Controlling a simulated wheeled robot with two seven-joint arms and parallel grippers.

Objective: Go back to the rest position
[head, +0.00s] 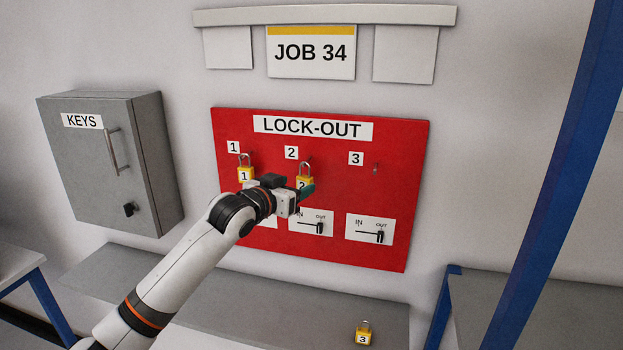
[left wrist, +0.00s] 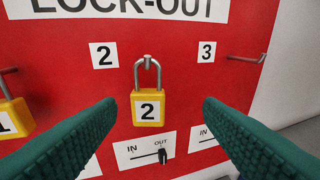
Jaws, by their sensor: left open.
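My left gripper (head: 302,192) is in front of the red lock-out board (head: 400,130), near its middle. In the left wrist view its two green fingers (left wrist: 160,130) are spread apart, with nothing between them. The yellow padlock 2 (left wrist: 149,108) hangs by its shackle on the peg under label 2, beyond the fingertips. It shows partly behind the gripper in the head view (head: 305,172). The yellow padlock 1 (head: 245,173) hangs under label 1. The yellow padlock 3 (head: 363,334) stands on the grey shelf (head: 230,285). Peg 3 (head: 376,168) is bare. My right gripper is in neither view.
A grey key cabinet (head: 85,160) is on the wall at the left, its door shut. Slide switches (head: 370,230) line the board's lower part; the left one is partly hidden by my arm. A blue post (head: 560,160) stands at the right.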

